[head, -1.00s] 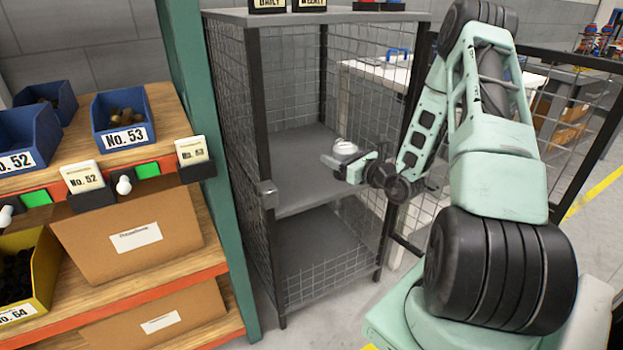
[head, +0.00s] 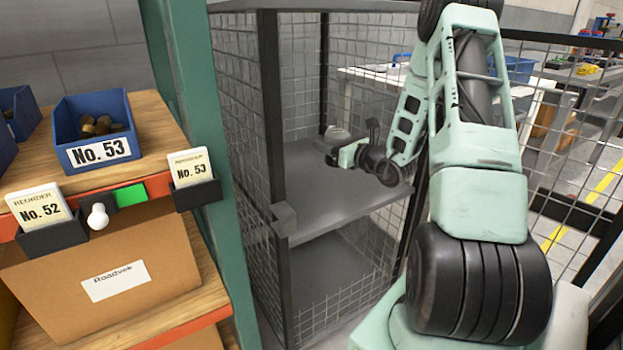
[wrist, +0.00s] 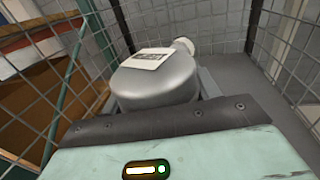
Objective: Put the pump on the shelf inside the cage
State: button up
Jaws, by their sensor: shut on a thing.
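The pump (head: 337,134) is a rounded grey metal body. In the wrist view the pump (wrist: 160,88) carries a pale label and a light round fitting at its far right. My gripper (head: 337,153) is shut on the pump inside the cage, over the grey middle shelf (head: 315,205). The shelf (wrist: 245,115) also shows behind and right of the pump in the wrist view. My gripper's own body hides the fingertips and the pump's underside there, so I cannot tell whether the pump touches the shelf.
The cage (head: 270,110) has dark posts and mesh walls, and its front is open. An open mesh door (head: 570,190) stands to the right. A green post (head: 205,170) and a rack with a blue No. 53 bin (head: 98,130) stand close on the left.

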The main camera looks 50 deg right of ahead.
aim_at(329, 159)
jog(key=f, duration=0.1)
jog(key=f+b, duration=0.1)
jog(key=f, duration=0.3)
jog(key=shift+w+f+b, duration=0.1)
jog(key=shift+w+b, duration=0.15)
jog(key=shift+b, duration=0.05)
jog(key=shift+f+b, duration=0.65)
jog(key=shift+f, duration=1.65)
jog(key=shift+f, duration=0.1)
jog(key=o, duration=1.4)
jog(key=shift+s, duration=0.25)
jog(key=s, duration=0.4)
jog(key=s+p, duration=0.1)
jog(key=s, duration=0.2)
jog(key=s+p, duration=0.1)
jog(key=s, duration=0.3)
jog(key=shift+s+a, duration=0.25)
jog(key=shift+s, duration=0.05)
